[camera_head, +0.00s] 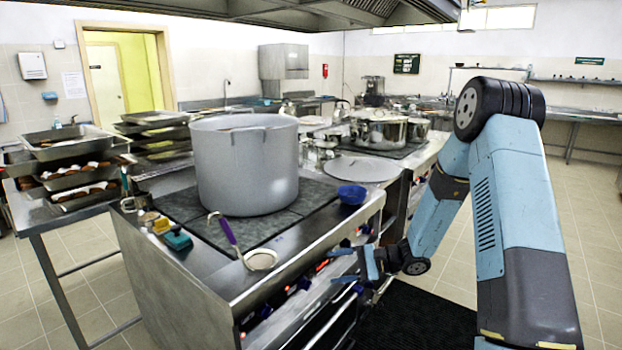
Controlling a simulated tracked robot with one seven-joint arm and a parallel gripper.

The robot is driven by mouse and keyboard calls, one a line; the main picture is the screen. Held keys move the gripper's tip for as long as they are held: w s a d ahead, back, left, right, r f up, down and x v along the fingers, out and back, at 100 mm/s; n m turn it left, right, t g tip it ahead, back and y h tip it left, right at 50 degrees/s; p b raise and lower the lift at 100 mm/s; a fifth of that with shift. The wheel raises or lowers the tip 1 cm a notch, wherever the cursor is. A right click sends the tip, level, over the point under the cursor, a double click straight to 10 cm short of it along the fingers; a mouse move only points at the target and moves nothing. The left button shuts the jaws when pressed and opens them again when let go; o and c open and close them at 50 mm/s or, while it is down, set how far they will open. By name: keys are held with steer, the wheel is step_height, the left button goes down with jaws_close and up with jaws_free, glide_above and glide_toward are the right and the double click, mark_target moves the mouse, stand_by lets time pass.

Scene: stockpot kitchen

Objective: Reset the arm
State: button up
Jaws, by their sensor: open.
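My gripper (352,266) is at the end of my blue arm, in front of the stove's front edge, near its right corner. Its fingers are apart, point to the left and hold nothing that I can see. My arm rises from the lower right, bends at a black joint at the top and comes down to the gripper. The stove (190,300) has a steel body with knobs along its front, partly hidden behind the gripper. A large grey stockpot (246,165) stands upright on the stove top, behind and to the left of the gripper.
A blue bowl (351,194), a ladle with a purple handle (228,232) and a teal object (177,238) lie on the stove top. Trays (67,142) are on a table at left. A dark mat (425,318) covers the floor below my arm. Tiled floor at right is clear.

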steer(key=s+d+r+n+g+h, duration=0.3)
steer(key=s+r+n+h, duration=0.4)
steer(key=s+r, duration=0.8)
steer(key=s+d+r+n+t+h, duration=0.1)
steer(key=s+d+r+t+h, duration=0.6)
steer(key=s+d+r, duration=0.5)
steer(key=s+h, duration=0.1)
steer(key=s, duration=0.2)
steer(key=shift+d+r+h, duration=0.25)
steer(key=shift+r+h, duration=0.05)
steer(key=shift+r, duration=0.1)
